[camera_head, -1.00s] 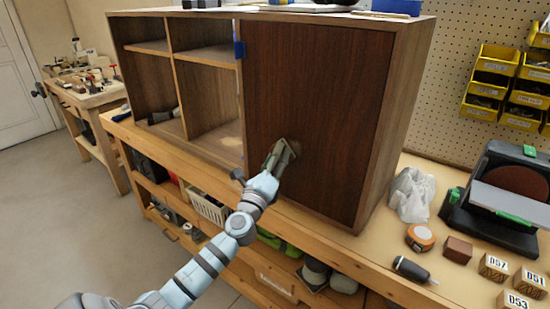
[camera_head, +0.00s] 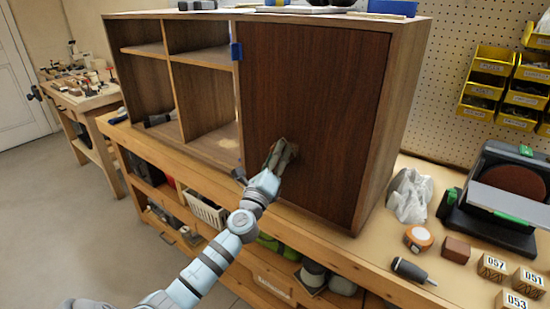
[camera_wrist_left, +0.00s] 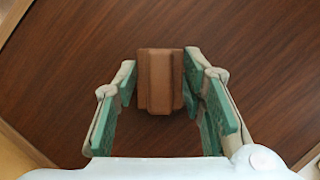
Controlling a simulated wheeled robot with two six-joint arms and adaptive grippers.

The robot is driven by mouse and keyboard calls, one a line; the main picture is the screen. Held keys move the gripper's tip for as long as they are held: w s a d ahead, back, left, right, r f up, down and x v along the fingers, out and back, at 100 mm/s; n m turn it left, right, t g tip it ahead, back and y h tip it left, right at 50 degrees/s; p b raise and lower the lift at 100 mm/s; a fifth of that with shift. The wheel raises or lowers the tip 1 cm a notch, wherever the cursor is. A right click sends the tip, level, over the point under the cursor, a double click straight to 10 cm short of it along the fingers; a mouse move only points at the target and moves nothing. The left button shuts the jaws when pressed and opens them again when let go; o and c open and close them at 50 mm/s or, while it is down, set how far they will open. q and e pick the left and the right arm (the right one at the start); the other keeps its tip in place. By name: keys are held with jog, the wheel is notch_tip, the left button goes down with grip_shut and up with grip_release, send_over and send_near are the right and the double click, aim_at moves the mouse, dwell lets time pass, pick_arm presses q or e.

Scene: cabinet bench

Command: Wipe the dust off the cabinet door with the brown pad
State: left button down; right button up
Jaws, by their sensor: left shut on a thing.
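The cabinet door (camera_head: 315,110) is a dark brown wood panel on the right part of the cabinet, and it is closed. I cannot make out dust on it. My left gripper (camera_head: 279,158) is in front of the lower left part of the door. In the left wrist view, my left gripper (camera_wrist_left: 160,85) is shut on the brown pad (camera_wrist_left: 160,80), a small block between its green-lined fingers. The pad faces the door (camera_wrist_left: 245,55); whether it touches the wood is hard to tell. In the head view the fingers mostly hide the pad. My right gripper is not in view.
Open shelves (camera_head: 200,85) fill the cabinet's left side. Right of the cabinet on the bench (camera_head: 385,255) are a crumpled bag (camera_head: 410,195), a tape measure (camera_head: 418,238), a brown block (camera_head: 456,250), a screwdriver (camera_head: 412,271), numbered blocks and a sander (camera_head: 500,200).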

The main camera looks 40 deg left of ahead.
pick_arm(q)
jog(key=d+p, duration=0.1)
jog(key=d, duration=0.2)
jog(key=shift+d, duration=0.55)
jog(key=shift+a+b, duration=0.65)
jog(key=shift+a, duration=1.4)
jog(key=shift+r, duration=0.1)
jog(key=s, duration=0.5)
jog(key=shift+p, duration=0.4)
jog(key=shift+s, duration=0.35)
